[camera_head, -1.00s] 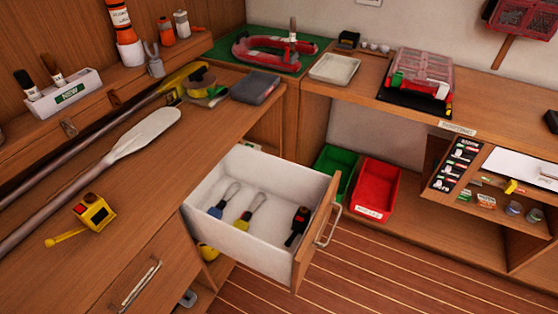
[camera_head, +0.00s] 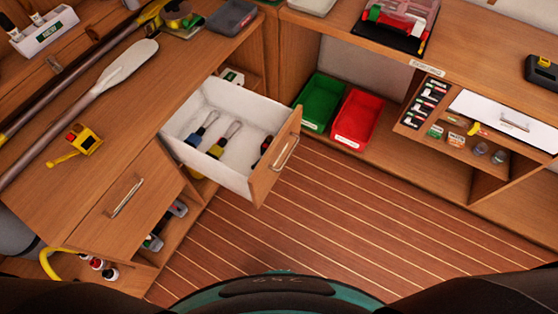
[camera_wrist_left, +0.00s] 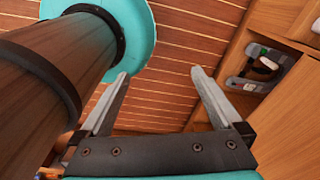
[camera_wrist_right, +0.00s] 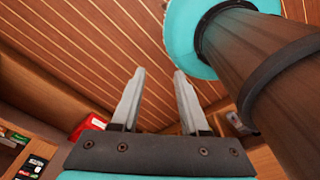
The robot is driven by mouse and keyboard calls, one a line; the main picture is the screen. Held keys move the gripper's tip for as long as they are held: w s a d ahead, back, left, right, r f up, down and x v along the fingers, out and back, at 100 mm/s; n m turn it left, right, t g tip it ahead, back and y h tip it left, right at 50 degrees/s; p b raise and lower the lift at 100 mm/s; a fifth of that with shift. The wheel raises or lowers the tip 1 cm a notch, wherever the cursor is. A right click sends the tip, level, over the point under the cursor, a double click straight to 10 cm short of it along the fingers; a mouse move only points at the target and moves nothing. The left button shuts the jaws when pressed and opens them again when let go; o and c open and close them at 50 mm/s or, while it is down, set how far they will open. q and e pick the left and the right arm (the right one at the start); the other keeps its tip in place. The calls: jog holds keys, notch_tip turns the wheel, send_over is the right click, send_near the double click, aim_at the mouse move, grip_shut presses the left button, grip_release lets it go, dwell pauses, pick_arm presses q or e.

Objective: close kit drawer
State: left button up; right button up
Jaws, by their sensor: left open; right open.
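The kit drawer (camera_head: 232,127) stands pulled out from the wooden cabinet in the head view. It has white inner walls, a wooden front (camera_head: 273,165) and a metal bar handle (camera_head: 285,153). Inside lie a blue-handled tool (camera_head: 201,130), a yellow-handled tool (camera_head: 222,140) and a dark item (camera_head: 264,150) by the front, partly hidden. My left gripper (camera_wrist_left: 158,75) is open and empty in the left wrist view, over the floor. My right gripper (camera_wrist_right: 158,72) is open and empty in the right wrist view, also over the floor. Neither gripper shows in the head view.
A green bin (camera_head: 321,101) and a red bin (camera_head: 357,116) stand right of the drawer. A closed drawer (camera_head: 125,197) is at the lower left. A paddle (camera_head: 85,98) and a yellow tape measure (camera_head: 82,143) lie on the bench. The striped floor (camera_head: 300,225) before the drawer is clear.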

jog(key=shift+s+d, duration=0.2)
jog(key=shift+s, duration=0.05)
